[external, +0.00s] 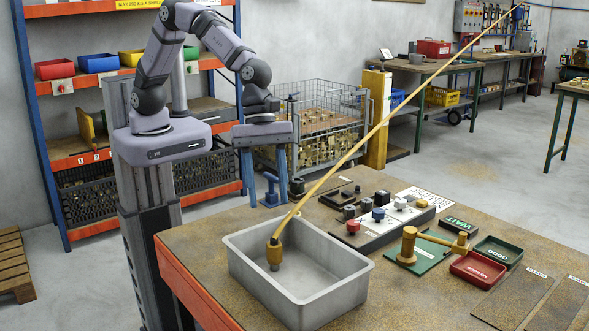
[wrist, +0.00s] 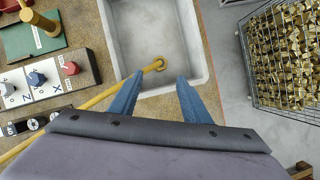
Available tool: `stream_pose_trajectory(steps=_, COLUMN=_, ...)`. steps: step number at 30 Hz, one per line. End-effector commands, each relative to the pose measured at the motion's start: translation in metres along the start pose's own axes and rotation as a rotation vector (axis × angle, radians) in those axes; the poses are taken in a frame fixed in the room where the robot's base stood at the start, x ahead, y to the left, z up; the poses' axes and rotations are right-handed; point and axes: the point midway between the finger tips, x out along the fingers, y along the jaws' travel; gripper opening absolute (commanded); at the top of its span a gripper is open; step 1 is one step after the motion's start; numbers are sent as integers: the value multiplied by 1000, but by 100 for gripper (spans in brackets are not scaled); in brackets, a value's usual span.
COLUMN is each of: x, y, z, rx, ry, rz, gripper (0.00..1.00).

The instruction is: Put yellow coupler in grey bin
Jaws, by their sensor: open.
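The yellow coupler (external: 274,256) is the thick end fitting of a long yellow hose (external: 380,125). It is inside the grey bin (external: 335,285), pointing down near the floor of the bin; I cannot tell whether it touches. In the wrist view the coupler (wrist: 160,64) shows over the grey bin (wrist: 188,22), just beyond my fingertips. My gripper (external: 266,203) is open and empty, above and behind the bin in the external view. Its two blue fingers also show in the wrist view (wrist: 160,77), apart, with nothing held between them.
The hose slants up to the upper right across the bench. Right of the bin are a control box with knobs (external: 380,222), a brass fitting (external: 408,243) on a green plate, a red tray (external: 477,270) and a green tray (external: 498,251). A wire cage of brass parts (external: 320,125) stands behind.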

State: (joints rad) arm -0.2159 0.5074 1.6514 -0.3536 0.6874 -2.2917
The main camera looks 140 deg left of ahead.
Motion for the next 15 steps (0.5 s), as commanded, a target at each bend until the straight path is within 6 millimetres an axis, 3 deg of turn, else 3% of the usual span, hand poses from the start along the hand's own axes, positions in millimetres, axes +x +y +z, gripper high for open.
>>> stream_pose_trajectory(steps=8, x=-6, y=-15, z=-13, rx=184, ry=27, rz=-9, gripper=43)
stream_pose_trajectory(steps=15, x=-23, y=-59, z=-57, rx=748, ry=99, rz=-62, gripper=43)
